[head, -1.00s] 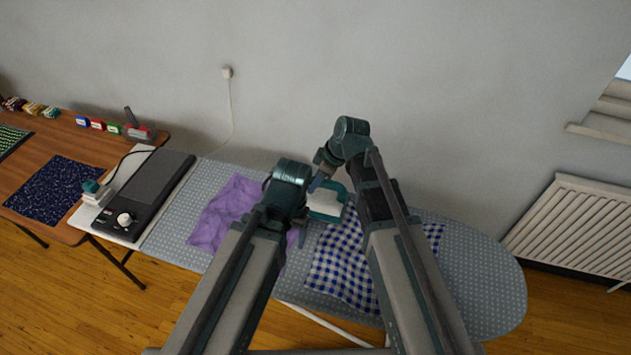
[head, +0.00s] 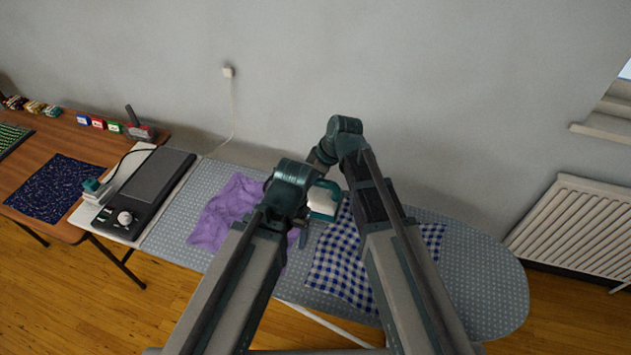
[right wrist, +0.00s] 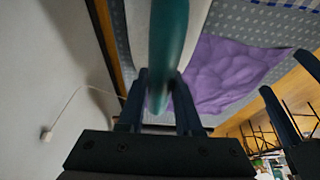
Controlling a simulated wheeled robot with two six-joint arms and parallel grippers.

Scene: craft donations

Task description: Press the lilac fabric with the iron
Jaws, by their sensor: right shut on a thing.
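The lilac fabric (head: 222,212) lies wrinkled on the ironing board, left of my arms; it also shows in the right wrist view (right wrist: 222,68). The teal and white iron (head: 324,201) is between my two wrists, right of the lilac fabric, near the checked cloth. My right gripper (right wrist: 160,88) is shut on the iron's teal handle (right wrist: 168,45). I cannot tell whether the iron touches the board. My left gripper (head: 302,236) is over the fabric's right side, partly hidden by its wrist. Its two fingers show apart and empty in the right wrist view (right wrist: 294,92).
A blue checked cloth (head: 335,265) lies on the dotted ironing board (head: 470,270). The board's right end is clear. A brown table (head: 60,140) with navy cloth (head: 58,187) is farther left.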

